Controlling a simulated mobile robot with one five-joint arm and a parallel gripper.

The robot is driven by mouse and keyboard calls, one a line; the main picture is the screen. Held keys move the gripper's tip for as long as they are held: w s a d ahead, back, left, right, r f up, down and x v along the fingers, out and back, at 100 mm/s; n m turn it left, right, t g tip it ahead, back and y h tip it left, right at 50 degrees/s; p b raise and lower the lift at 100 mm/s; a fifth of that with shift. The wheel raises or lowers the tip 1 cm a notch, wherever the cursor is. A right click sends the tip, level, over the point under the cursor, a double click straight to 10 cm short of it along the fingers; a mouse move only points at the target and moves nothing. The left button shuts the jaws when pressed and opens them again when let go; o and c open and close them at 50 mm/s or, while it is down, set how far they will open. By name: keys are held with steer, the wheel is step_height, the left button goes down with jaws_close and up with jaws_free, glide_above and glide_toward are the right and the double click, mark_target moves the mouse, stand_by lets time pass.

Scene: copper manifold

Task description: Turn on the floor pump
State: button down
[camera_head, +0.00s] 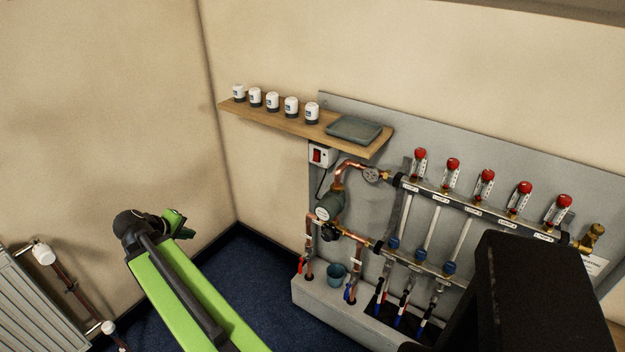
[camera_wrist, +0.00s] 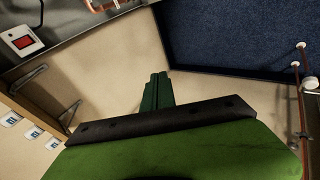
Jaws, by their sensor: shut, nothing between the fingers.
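The floor pump (camera_head: 330,206) is a grey-green round body on copper pipes at the left of the manifold board. A white switch box with a red rocker (camera_head: 318,156) is mounted above it, just under the shelf, with a cable running down. The switch box also shows at the upper left of the wrist view (camera_wrist: 23,37). I cannot tell which way its rocker is set. My gripper (camera_head: 184,228) is shut and empty, in the air left of the board and well apart from the pump and switch. Its green fingers (camera_wrist: 157,92) show together in the wrist view.
A wooden shelf (camera_head: 290,127) with several white caps and a grey tray (camera_head: 354,130) juts out above the switch. Red-capped flow meters (camera_head: 485,185) line the manifold. A bucket (camera_head: 337,275) stands under the pump. A radiator (camera_head: 38,310) is at lower left. Blue floor (camera_head: 262,285) is clear.

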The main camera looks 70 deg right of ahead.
mark_target(317, 162)
steer(key=s+d+r+g+h+b, duration=0.2)
steer(key=s+d+h+b, duration=0.1)
steer(key=s+d, duration=0.7)
steer(key=s+d+r+g+h+b, duration=0.2)
steer(key=s+d, duration=0.9)
steer(key=d, duration=0.7)
steer(key=r+h+b, duration=0.1)
steer(key=h, duration=0.1)
steer(key=shift+s+r+h, duration=0.15)
steer(key=shift+r+h, duration=0.2)
steer(key=shift+h, duration=0.05)
steer(key=shift+d, duration=0.1)
steer(key=b+x, duration=0.1)
steer(key=x, duration=0.6)
steer(key=b+x, duration=0.1)
steer(key=x, duration=0.6)
steer(key=shift+s+b, duration=0.2)
steer(key=shift+b, duration=0.15)
